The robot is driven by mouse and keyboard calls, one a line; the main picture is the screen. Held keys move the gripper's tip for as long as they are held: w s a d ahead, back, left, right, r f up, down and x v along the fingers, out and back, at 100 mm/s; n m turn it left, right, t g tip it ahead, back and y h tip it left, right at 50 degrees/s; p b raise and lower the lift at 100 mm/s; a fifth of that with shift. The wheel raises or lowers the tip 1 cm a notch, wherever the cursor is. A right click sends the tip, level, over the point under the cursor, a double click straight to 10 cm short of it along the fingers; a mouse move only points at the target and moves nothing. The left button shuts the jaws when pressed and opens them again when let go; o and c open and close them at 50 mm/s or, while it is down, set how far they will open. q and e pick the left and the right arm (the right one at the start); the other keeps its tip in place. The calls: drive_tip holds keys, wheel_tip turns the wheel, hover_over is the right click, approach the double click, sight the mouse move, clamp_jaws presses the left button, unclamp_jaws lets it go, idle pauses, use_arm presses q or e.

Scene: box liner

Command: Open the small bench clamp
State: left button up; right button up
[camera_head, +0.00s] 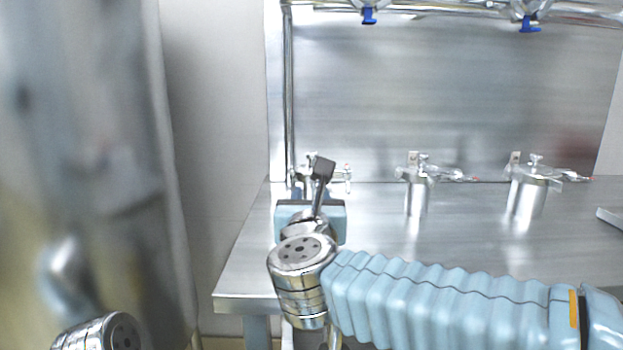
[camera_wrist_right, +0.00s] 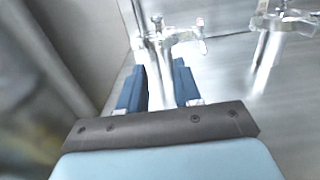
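Three shiny metal fixtures with clamp-like tops stand along the back of the steel bench. The leftmost clamp (camera_head: 308,180) is mostly hidden behind my right gripper, with a small red tip showing at its right. In the right wrist view this clamp (camera_wrist_right: 158,42) stands just beyond the fingers, its metal post lying between them in the picture. My right gripper (camera_wrist_right: 160,88) has its two blue fingers apart, one on each side of the post. Whether they touch it I cannot tell. In the head view the right gripper (camera_head: 322,170) is over the bench's left part. My left gripper is out of view.
A middle fixture (camera_head: 418,192) and a wider right one (camera_head: 530,190) stand on the steel bench (camera_head: 455,245). A steel back panel (camera_head: 440,95) rises behind. A pipe with blue-handled taps (camera_head: 530,24) runs above. The bench between fixtures is clear.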

sight(312, 182)
drive_tip(key=w+p, duration=0.1)
drive_tip(key=w, duration=0.6)
drive_tip(key=shift+w, duration=0.25)
clamp_jaws()
idle(1.1)
